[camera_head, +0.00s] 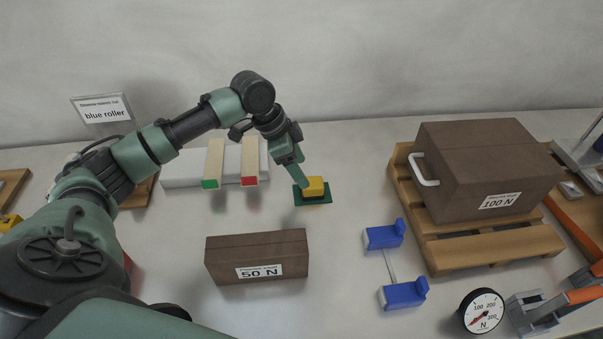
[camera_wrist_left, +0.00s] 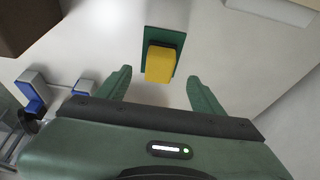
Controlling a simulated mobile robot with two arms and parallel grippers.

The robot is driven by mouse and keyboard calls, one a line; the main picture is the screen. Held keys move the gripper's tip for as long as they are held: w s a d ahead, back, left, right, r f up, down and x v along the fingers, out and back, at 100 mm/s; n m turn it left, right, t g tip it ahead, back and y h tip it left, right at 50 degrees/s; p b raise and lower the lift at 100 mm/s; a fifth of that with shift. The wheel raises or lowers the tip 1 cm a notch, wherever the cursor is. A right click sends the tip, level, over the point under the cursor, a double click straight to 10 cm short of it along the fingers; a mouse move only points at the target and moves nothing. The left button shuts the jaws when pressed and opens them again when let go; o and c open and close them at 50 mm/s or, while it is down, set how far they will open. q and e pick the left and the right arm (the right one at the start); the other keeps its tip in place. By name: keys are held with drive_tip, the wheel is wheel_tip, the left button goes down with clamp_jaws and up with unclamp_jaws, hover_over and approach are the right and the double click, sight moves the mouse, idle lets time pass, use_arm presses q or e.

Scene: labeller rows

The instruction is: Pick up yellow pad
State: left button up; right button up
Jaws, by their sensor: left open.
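The yellow pad (camera_head: 314,187) is a small block lying on a dark green plate (camera_head: 313,200) in the middle of the table. In the left wrist view the yellow pad (camera_wrist_left: 160,64) sits ahead of the fingertips, on the green plate (camera_wrist_left: 150,36). My left gripper (camera_head: 296,172) is just above and beside the pad in the head view. The pad lies roughly centred in line with the gap. My right gripper does not show.
A brown 50 N block (camera_head: 257,257) lies in front of the pad. Two wooden bars with green (camera_head: 213,170) and red (camera_head: 250,165) ends lie left. Blue holders (camera_head: 384,236), a gauge (camera_head: 482,311) and a 100 N box (camera_head: 487,170) on a pallet (camera_head: 490,247) are right.

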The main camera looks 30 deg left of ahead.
sight(312, 182)
use_arm(q)
drive_tip(key=p+x, duration=0.1)
drive_tip(key=x, duration=0.6)
drive_tip(key=shift+w+d, duration=0.2)
drive_tip(key=shift+d, duration=0.1)
drive_tip(key=c, duration=1.4)
